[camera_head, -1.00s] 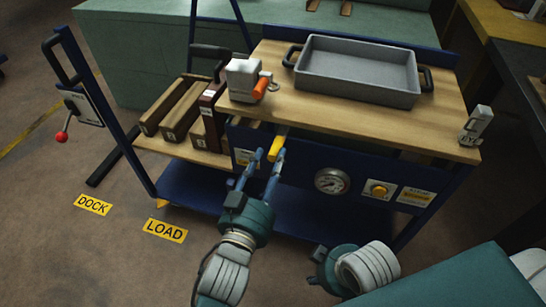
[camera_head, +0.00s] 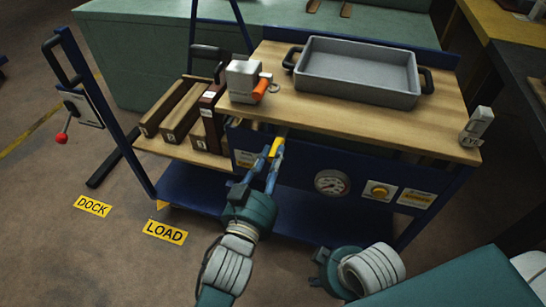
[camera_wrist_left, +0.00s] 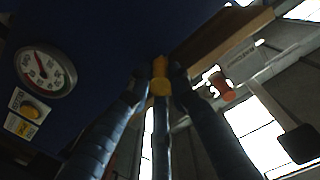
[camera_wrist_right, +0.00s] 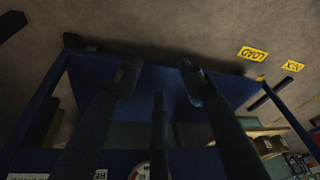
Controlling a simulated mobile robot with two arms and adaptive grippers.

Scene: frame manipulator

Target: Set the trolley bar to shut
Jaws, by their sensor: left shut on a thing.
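The trolley (camera_head: 310,205) has a wooden top and a dark blue front panel. A short yellow bar (camera_head: 277,147) stands out from the panel's upper edge, left of the gauge; I take it as the trolley bar. My left gripper (camera_head: 270,154) is shut on this bar, with a finger on each side. In the left wrist view the bar's rounded yellow end (camera_wrist_left: 160,80) shows between the fingers. The bar's mounting is hidden. My right gripper (camera_wrist_right: 157,72) is open and empty, low in front of the trolley; its fingers are mostly hidden in the head view.
A gauge (camera_head: 331,182) and a yellow button (camera_head: 379,190) sit on the panel right of the bar. A grey tray (camera_head: 358,70) and an orange-handled device (camera_head: 245,80) stand on top. Wooden blocks (camera_head: 180,115) lie on the left shelf. Floor labels DOCK and LOAD (camera_head: 165,232) lie at left.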

